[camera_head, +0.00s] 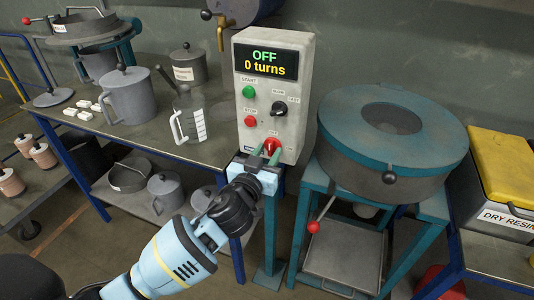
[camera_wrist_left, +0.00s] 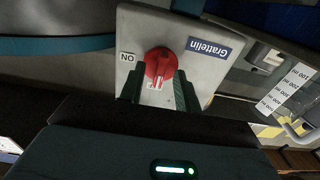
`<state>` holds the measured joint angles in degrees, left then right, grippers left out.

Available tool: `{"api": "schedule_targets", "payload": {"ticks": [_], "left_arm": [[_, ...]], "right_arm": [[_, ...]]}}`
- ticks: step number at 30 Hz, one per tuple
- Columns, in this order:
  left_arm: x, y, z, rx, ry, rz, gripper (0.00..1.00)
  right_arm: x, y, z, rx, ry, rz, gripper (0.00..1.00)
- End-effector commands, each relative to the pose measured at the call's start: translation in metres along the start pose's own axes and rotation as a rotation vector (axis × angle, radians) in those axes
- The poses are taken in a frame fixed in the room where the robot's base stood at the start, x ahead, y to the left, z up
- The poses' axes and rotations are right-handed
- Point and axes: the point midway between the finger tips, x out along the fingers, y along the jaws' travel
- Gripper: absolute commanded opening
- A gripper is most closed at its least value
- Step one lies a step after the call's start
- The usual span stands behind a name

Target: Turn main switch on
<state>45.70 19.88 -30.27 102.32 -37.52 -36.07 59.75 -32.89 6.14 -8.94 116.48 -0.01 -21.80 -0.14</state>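The control box (camera_head: 271,100) is light grey, and its display (camera_head: 265,61) reads "OFF" and "0 turns". The red main switch (camera_head: 270,147) is a rotary knob low on the box front. It shows close up in the left wrist view (camera_wrist_left: 159,64), with an "ON" label to its left. My left gripper (camera_head: 264,156) is in front of the knob. In the left wrist view its two green fingers (camera_wrist_left: 160,89) stand apart, one on each side of the knob's lower part. I cannot see a firm grip on it. My right gripper is out of view.
A teal round machine (camera_head: 392,138) on a stand is close on the right of the box. A clear measuring jug (camera_head: 187,117) and a grey lidded pot (camera_head: 129,96) stand on the table at left. A yellow-lidded "DRY RESIN" bin (camera_head: 505,170) is far right.

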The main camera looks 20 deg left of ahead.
Motion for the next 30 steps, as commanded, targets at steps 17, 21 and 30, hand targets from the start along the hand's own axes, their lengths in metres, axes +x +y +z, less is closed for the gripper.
{"api": "schedule_targets", "payload": {"ticks": [17,21,30], "left_arm": [[0.0011,0.0003,0.0003,0.000,-0.001,0.001,0.00],[0.0010,0.0003,0.0003,0.001,-0.001,0.001,0.00],[0.0010,0.0008,-0.0002,0.072,-0.001,0.001,0.00]], "right_arm": [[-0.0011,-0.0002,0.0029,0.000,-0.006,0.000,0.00],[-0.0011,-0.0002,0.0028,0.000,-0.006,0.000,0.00],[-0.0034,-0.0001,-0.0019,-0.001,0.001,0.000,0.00]]}}
